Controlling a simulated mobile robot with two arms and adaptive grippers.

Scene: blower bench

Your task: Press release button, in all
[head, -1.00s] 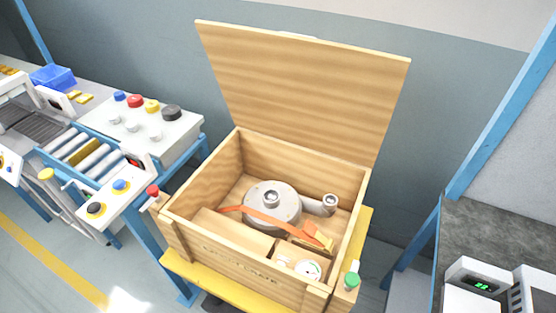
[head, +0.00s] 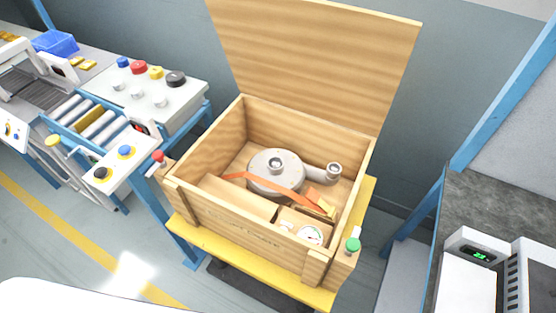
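An open wooden crate (head: 225,224) stands in the middle with its lid (head: 320,60) raised behind it. A round grey metal blower (head: 262,172) with a side outlet (head: 333,171) lies inside. An orange strap (head: 258,184) crosses in front of the blower to an orange buckle with a yellow part (head: 326,207). A red knob (head: 158,157) is at the crate's left front side, and a green knob (head: 353,245) is at its right front corner. I cannot tell for certain which part is the release button. Neither of my grippers is in view.
A white-dialled gauge (head: 312,235) sits in the crate's front compartment. The crate rests on a yellow platform (head: 230,246). A button panel (head: 122,165), a box with coloured knobs (head: 150,105) and rollers stand left. A dark-topped bench (head: 500,200) with a display device stands right.

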